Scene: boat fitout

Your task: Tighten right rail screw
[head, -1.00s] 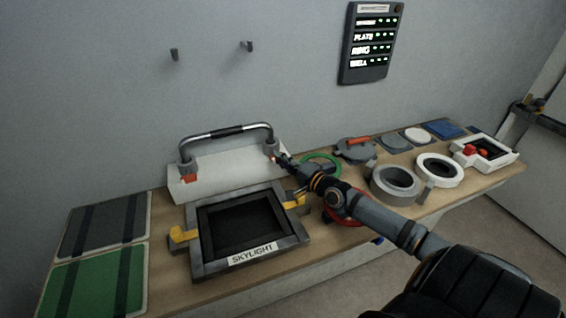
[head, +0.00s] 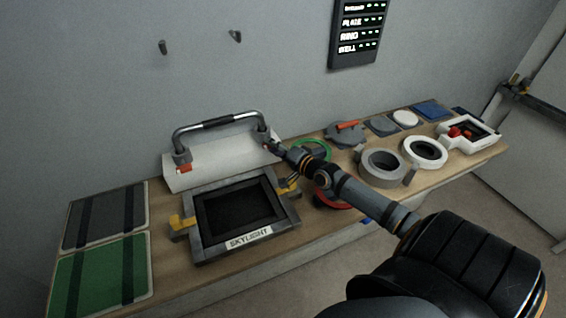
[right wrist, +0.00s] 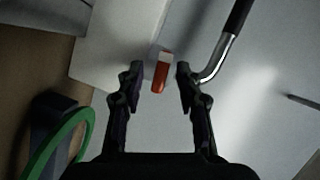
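The rail (head: 222,124), a silver bar with a black grip, stands on a pale block (head: 206,165) behind the skylight frame. A red screw (head: 184,169) shows at its left foot. My right gripper (head: 269,146) reaches the rail's right foot and mostly hides the screw there. In the right wrist view the right rail screw (right wrist: 160,77), red with a whitish end, lies between the fingertips of my gripper (right wrist: 160,72). The fingers are open, with a narrow gap on each side of the screw. My left gripper is not in view.
The skylight frame (head: 196,235) with yellow clamps is in front of the rail. A green ring (head: 325,148) lies right of the gripper, and a red ring (head: 338,206) is partly under my arm. Grey and white rings stand further right. A lit panel (head: 357,35) hangs on the wall.

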